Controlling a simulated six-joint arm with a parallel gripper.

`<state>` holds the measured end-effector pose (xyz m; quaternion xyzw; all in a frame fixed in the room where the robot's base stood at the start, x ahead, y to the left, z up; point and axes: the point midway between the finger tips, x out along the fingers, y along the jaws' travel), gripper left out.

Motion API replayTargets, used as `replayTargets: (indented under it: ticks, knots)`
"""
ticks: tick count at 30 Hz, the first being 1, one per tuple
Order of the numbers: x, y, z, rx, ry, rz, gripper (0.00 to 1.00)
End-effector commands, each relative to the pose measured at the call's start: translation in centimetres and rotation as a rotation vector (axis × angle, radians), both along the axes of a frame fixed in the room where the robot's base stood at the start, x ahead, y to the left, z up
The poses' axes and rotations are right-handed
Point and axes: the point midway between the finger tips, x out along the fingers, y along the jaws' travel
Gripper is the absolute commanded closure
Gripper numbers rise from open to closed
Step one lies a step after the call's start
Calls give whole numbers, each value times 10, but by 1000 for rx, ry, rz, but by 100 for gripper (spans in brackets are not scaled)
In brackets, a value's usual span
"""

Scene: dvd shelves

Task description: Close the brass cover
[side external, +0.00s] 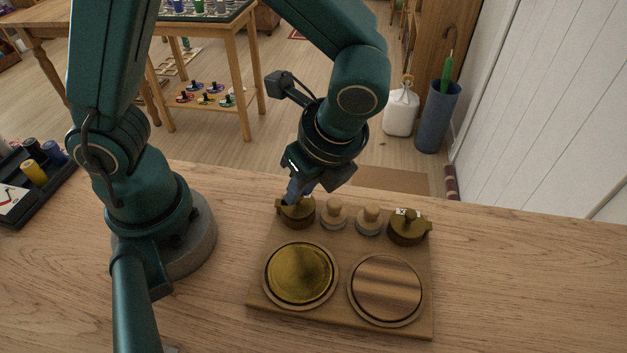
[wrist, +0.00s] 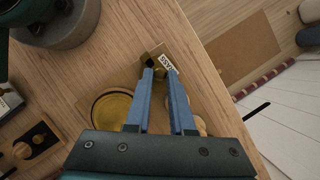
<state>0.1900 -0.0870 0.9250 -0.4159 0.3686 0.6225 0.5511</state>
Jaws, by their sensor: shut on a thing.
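A wooden board (side external: 340,318) lies on the table. A round brass-coloured disc (side external: 300,273) sits in its front left ring, and it also shows in the wrist view (wrist: 112,108). A squat brass-coloured knob piece (side external: 297,216) stands at the board's back left corner. My gripper (side external: 294,199) comes down on it from above, shut on its upper part. In the wrist view, my fingertips (wrist: 158,72) are around this dark brass part, with a lettered white label (wrist: 168,63) beside it. My fingers hide part of the piece. I cannot tell which part is the cover.
A similar brass-coloured piece (side external: 407,229) stands at the back right corner. Two pale wooden knobs (side external: 334,212) (side external: 370,219) stand between them. A wood-grained disc (side external: 386,289) fills the front right ring. A black tray (side external: 45,195) lies far left. The table right of the board is clear.

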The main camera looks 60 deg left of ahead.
Motion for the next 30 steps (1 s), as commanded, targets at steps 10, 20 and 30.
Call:
replayTargets:
  ticks: [10,20,30]
  knots:
    - [-3,-2,0,1,-3,-124,100]
    - [-4,-3,0,1,-3,-140,100]
    - [-4,-3,0,1,-2,-137,49]
